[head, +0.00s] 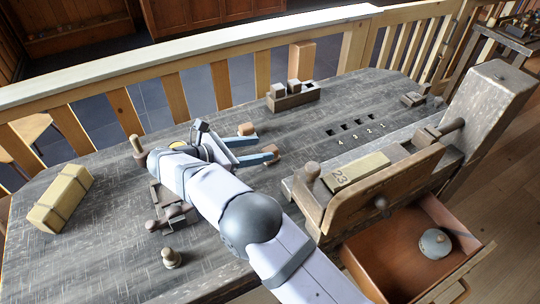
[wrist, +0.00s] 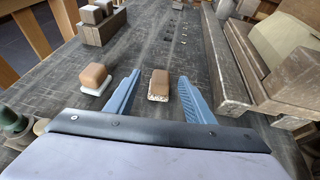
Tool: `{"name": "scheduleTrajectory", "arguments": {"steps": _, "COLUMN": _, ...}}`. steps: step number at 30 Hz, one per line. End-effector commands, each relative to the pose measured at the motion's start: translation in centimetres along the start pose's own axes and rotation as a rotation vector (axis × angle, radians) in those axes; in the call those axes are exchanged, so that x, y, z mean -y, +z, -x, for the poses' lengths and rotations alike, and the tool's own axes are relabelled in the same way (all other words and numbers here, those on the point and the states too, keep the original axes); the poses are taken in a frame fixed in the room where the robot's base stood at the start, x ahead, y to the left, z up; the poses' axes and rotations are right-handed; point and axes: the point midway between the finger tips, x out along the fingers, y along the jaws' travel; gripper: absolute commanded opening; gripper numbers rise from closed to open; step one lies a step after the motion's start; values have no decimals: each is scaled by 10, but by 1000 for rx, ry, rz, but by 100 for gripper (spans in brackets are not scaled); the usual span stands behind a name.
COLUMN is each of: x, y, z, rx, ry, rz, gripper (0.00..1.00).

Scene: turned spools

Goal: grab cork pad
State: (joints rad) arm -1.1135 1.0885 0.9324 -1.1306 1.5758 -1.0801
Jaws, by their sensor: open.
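Two small brown blocks look like pads, and I cannot tell for sure which is the cork one. One pad (head: 271,149) has a pale, speckled base and lies between my fingers, near the tips; it also shows in the wrist view (wrist: 159,82). The other pad (head: 246,129) has a plain white base and lies outside the left finger, also in the wrist view (wrist: 94,78). My gripper (head: 264,148) has blue fingers, spread open with gaps beside the speckled-based pad. It shows in the wrist view too (wrist: 159,75).
A wooden rack with blocks (head: 293,97) stands toward the back. A yellowish strapped block (head: 60,198) lies at left. A wooden vise (head: 380,180) and an open drawer (head: 375,260) are at right. Small numbered holes (head: 356,126) mark the bench, which is mostly clear ahead.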

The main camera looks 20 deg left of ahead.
Motion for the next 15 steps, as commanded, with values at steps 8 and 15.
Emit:
{"name": "scheduleTrajectory", "arguments": {"steps": 8, "x": 1, "y": 0, "z": -17, "rx": -1, "ry": -2, "rz": -2, "gripper": 48}}
{"name": "scheduleTrajectory", "arguments": {"steps": 15, "x": 3, "y": 3, "z": -32, "rx": -1, "ry": -6, "rz": -1, "gripper": 48}}
